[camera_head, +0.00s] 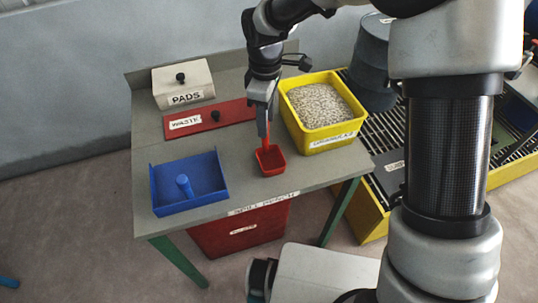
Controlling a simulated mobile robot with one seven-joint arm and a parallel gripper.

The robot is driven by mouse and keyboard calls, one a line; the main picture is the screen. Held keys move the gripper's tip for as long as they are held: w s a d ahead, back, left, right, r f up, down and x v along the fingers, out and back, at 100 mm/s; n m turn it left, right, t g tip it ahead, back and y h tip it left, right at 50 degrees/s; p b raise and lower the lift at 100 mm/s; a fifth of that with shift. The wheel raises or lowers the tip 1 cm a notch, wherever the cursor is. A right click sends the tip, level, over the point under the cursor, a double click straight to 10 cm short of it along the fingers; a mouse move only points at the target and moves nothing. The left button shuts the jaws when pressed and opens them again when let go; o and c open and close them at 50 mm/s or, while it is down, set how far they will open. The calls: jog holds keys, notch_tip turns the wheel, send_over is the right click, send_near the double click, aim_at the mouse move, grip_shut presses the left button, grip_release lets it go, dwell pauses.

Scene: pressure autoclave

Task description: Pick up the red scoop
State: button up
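The red scoop (270,160) is on or just above the grey bench top, in front of the yellow granule tub. Its open square bowl faces up and its thin red handle rises from the back of the bowl. My gripper (264,131) points down at the handle, with its fingers beside or around the upper part. I see the fingers nearly edge-on, so I cannot tell whether they are closed on the handle. I also cannot tell whether the bowl touches the bench.
The yellow tub (333,134) of pale granules stands close right of my gripper. A red WASTE panel (240,108) with a black knob and a white PADS box (200,78) are behind left. A blue tray (204,178) with an upright peg sits front left. Bare bench (238,185) lies between tray and scoop.

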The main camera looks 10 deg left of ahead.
send_over(270, 148)
jog(key=a, duration=0.1)
jog(key=f, duration=0.5)
jog(key=shift+a+b, duration=0.2)
jog(key=shift+b, duration=0.15)
grip_shut()
